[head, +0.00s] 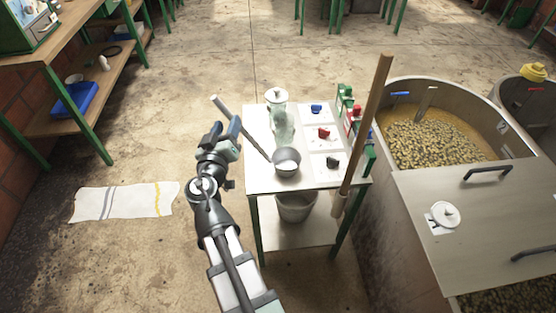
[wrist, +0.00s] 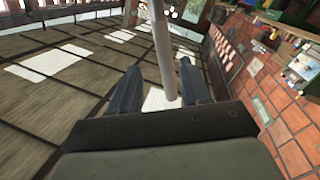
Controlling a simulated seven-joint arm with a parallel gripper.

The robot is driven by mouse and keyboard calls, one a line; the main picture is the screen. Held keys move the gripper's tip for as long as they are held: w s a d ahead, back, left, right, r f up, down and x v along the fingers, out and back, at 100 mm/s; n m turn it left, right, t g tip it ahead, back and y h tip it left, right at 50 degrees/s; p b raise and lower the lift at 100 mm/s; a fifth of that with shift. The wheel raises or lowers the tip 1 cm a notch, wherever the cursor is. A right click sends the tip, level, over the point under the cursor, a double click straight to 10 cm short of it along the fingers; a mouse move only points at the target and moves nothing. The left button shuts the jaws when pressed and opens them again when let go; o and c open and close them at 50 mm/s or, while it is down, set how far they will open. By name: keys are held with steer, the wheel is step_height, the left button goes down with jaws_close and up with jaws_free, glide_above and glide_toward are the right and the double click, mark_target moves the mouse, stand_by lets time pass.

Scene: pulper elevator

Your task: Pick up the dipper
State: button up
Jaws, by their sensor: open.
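The dipper (head: 287,168) is a grey metal cup with a long pale handle, on the white top of a small table. Its handle slants up and left past the table's left edge, with its end in the air. My gripper (head: 225,130) is at the handle, left of the table, with fingers apart. In the wrist view the handle (wrist: 162,45) shows between the two open fingers of the gripper (wrist: 159,68), nearer the right finger. I cannot tell whether a finger touches it.
A bucket (head: 295,208) stands below. Steel vats (head: 395,180) are at right.

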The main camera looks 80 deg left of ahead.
mark_target(227, 116)
steer(key=shift+s+x, duration=0.2)
steer(key=shift+x, duration=1.2)
steer(key=shift+s+x, duration=0.15)
steer(key=shift+x, duration=1.25)
jaws_close()
